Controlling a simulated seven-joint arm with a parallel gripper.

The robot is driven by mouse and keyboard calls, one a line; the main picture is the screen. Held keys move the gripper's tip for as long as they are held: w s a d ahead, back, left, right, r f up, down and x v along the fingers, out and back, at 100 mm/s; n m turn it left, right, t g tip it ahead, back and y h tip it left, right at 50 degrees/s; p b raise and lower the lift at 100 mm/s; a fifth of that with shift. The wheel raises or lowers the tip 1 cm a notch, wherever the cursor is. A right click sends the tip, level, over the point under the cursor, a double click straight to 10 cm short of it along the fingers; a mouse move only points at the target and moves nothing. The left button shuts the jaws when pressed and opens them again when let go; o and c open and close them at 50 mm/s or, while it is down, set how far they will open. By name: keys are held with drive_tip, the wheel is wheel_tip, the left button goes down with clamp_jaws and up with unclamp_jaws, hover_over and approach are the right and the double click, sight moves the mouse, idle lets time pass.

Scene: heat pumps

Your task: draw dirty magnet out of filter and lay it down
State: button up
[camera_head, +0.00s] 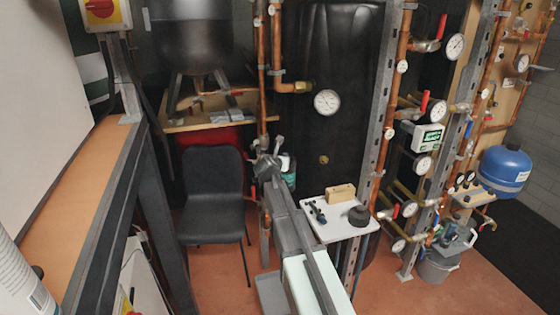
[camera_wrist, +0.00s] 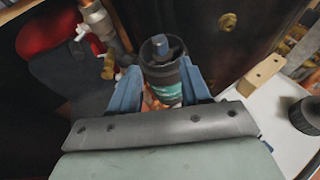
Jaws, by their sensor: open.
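The filter (camera_wrist: 165,85) is a dark upright canister with a teal label. A dark grey-blue stub (camera_wrist: 160,44) stands out of its black top; this may be the magnet's head, but I cannot be sure. My gripper (camera_wrist: 160,70) is open, with one blue finger on each side of the filter in the wrist view. I cannot tell whether the fingers touch it. In the head view the filter (camera_head: 289,171) shows just beyond and right of my gripper (camera_head: 272,152), partly hidden by it. The magnet's lower part is not visible.
A small white shelf (camera_head: 338,231) stands right of my arm, holding a wooden block (camera_head: 341,193), a black round piece (camera_head: 358,215) and small black parts (camera_head: 317,211). Its front left has free room. Copper pipes (camera_head: 263,70) run by the filter. A black chair (camera_head: 213,190) stands left.

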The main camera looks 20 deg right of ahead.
drive_tip(key=shift+x, duration=4.5)
drive_tip(key=shift+c, duration=0.3)
clamp_jaws()
drive_tip(key=shift+r, duration=0.1)
drive_tip(key=shift+r, duration=2)
drive_tip(key=shift+r, duration=0.2)
drive_tip(key=shift+r, duration=1.9)
